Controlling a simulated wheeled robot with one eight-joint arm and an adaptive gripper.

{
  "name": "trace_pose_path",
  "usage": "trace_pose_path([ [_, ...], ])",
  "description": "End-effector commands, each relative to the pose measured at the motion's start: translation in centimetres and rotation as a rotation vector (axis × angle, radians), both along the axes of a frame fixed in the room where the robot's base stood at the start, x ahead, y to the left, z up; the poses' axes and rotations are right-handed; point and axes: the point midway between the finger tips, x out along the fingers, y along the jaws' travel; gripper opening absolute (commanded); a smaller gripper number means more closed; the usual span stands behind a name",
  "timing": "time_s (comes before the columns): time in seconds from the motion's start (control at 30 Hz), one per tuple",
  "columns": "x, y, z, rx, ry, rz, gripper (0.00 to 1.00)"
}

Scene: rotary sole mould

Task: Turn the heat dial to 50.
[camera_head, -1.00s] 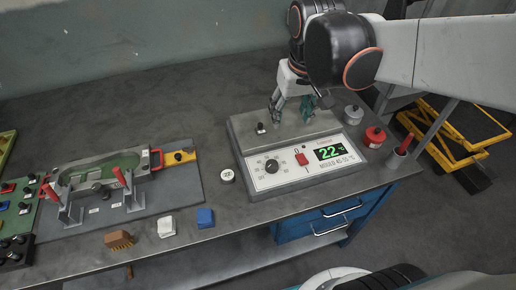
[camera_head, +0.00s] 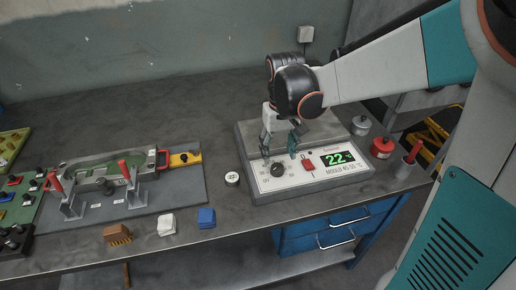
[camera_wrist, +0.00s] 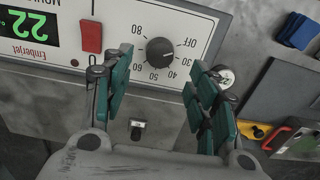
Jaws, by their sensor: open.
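The heat dial (camera_wrist: 160,51) is a round black knob on the white panel of the control box. Its scale runs from OFF through 30, 40, 50 and 60 to 80. I cannot read its pointer for sure. It also shows in the head view (camera_head: 277,170). My gripper (camera_head: 279,153) is open and empty above the panel, close behind the dial. In the wrist view its green-padded fingers (camera_wrist: 158,68) stand apart, with the dial just beyond and between the tips, not visibly touched. The green display (camera_head: 338,159) reads 22, above "MOULD 45-55 °C".
A red switch (camera_wrist: 91,37) sits beside the dial, close to one finger. A small toggle (camera_wrist: 137,129) is on the box behind. A round white gauge (camera_head: 232,178) lies left of the box. A red pot (camera_head: 381,148) and a grey pot (camera_head: 361,125) stand to its right.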

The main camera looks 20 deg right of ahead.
Motion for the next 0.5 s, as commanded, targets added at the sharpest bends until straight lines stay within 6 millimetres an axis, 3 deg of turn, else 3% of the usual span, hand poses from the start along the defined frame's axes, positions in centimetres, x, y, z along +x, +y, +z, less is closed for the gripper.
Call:
trace_pose_path([
  [0.03,0.0,0.0,-1.4,0.000,0.000,0.000,0.54],
  [0.2,0.0,0.0,-4.2,0.000,0.000,0.000,0.54],
  [0.5,0.0,0.0,-6.2,0.000,0.000,0.000,0.54],
])
